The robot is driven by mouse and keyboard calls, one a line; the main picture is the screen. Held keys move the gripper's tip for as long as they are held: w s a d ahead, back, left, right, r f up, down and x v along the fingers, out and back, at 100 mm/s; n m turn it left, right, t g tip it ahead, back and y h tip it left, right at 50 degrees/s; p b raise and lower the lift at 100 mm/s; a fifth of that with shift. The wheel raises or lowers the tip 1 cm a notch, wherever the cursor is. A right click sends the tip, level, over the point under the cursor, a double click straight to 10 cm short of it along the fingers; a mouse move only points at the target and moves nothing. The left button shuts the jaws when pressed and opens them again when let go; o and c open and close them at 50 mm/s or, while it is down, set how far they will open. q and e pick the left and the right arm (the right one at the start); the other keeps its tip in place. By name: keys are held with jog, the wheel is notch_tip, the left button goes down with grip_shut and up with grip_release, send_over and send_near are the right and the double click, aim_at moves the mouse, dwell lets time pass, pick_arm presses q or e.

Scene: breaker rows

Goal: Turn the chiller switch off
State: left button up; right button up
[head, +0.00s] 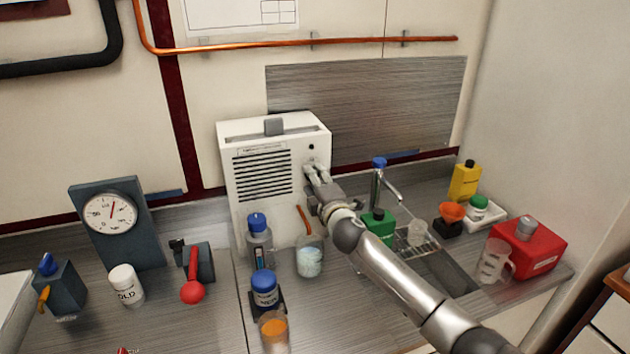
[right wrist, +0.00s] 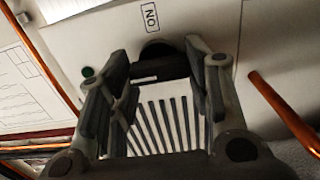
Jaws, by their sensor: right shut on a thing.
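The chiller is a white box (head: 262,215) with a slatted front vent, standing at the back of the counter. My right gripper (head: 312,172) is at the right side of its front face. In the right wrist view, the dark chiller switch (right wrist: 160,66) sits between the fingertips of my right gripper (right wrist: 163,75), which is shut on it. An "ON" label (right wrist: 151,17) is beside the switch, and a small green light (right wrist: 88,72) is nearby. In the head view the gripper hides the switch, so its exact angle is unclear. My left gripper is not in view.
Blue-capped bottles (head: 265,290) and a glass flask (head: 309,262) stand before the chiller. A red-handled valve (head: 193,290) and a dial gauge (head: 110,213) are left. A sink (head: 445,268), green bottle (head: 378,226) and red canister (head: 528,250) are right. A copper pipe crosses the wall.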

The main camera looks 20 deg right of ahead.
jog(key=shift+f, duration=0.15)
jog(key=o, duration=1)
jog(key=shift+s, duration=0.1)
jog(key=s, duration=1.2)
jog(key=shift+d, duration=0.2)
